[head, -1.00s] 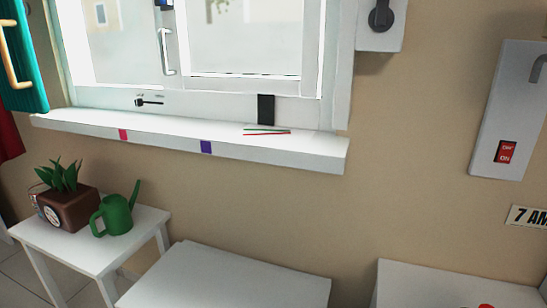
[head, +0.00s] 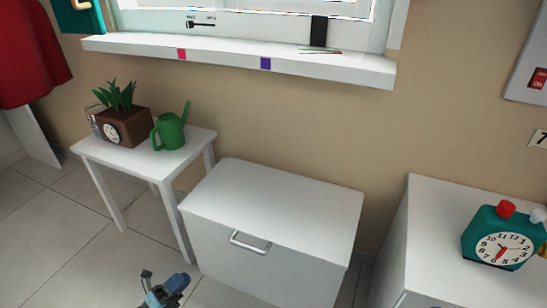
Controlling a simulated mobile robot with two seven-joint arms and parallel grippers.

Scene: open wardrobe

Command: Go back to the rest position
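My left gripper (head: 163,282) shows at the bottom edge, in front of the white drawer cabinet and low over the tiled floor. Only its tip part is in view, small and dark with blue parts. I see nothing held in it, but I cannot tell whether its fingers are open or shut. It looks apart from the furniture. My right gripper is not in view.
A small white table (head: 84,150) bears a potted plant (head: 125,128) and a green watering can (head: 170,131). The white cabinet (head: 271,211) is bare on top. A teal alarm clock (head: 503,240) stands on another white cabinet (head: 424,222). Floor (head: 60,240) is free at left.

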